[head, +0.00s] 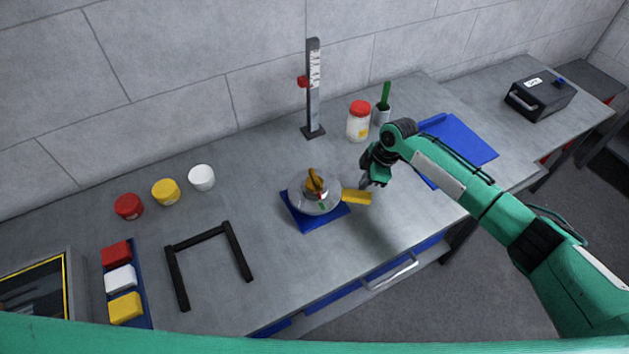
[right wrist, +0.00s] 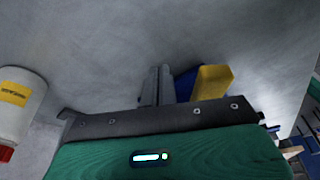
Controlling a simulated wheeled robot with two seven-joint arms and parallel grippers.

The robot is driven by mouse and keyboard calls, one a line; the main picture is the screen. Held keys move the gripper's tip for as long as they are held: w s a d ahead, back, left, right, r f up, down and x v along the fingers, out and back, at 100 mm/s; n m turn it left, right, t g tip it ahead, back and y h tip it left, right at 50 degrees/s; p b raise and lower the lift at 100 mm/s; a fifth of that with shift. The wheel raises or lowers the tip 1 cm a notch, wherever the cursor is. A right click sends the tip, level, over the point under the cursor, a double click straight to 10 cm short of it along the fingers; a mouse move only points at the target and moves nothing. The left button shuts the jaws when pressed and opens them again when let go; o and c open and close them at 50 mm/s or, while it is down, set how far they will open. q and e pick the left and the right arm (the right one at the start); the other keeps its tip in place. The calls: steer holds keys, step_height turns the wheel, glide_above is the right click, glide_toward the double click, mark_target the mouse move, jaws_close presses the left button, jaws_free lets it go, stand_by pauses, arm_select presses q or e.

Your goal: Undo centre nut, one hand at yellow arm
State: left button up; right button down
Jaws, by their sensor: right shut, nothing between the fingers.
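The hub dynamometer (head: 316,201) is a pale round body on a blue base plate (head: 305,224) in the middle of the bench. A brass-coloured centre nut (head: 315,183) sits on its top. The yellow arm (head: 356,197) sticks out to the right of the hub; its end also shows in the right wrist view (right wrist: 212,82). My right gripper (head: 366,184) is shut and empty, close to the outer end of the yellow arm. In the right wrist view its fingers (right wrist: 158,85) stand together beside the yellow arm; I cannot tell if they touch it. My left gripper is not in view.
A height gauge (head: 313,90), a red-lidded jar (head: 358,122) and a cup with a green handle (head: 383,105) stand behind. Red, yellow and white pots (head: 166,192), a black frame (head: 209,262) and a block tray (head: 137,297) lie left. A blue mat (head: 465,140) lies right.

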steer(key=shift+f, duration=1.4)
steer(key=shift+r, duration=0.1)
steer(key=shift+r, duration=0.8)
steer(key=shift+s, duration=0.3)
steer(key=shift+s+a, duration=0.15)
steer(key=shift+s, duration=0.8)
steer(key=shift+w, duration=0.35)
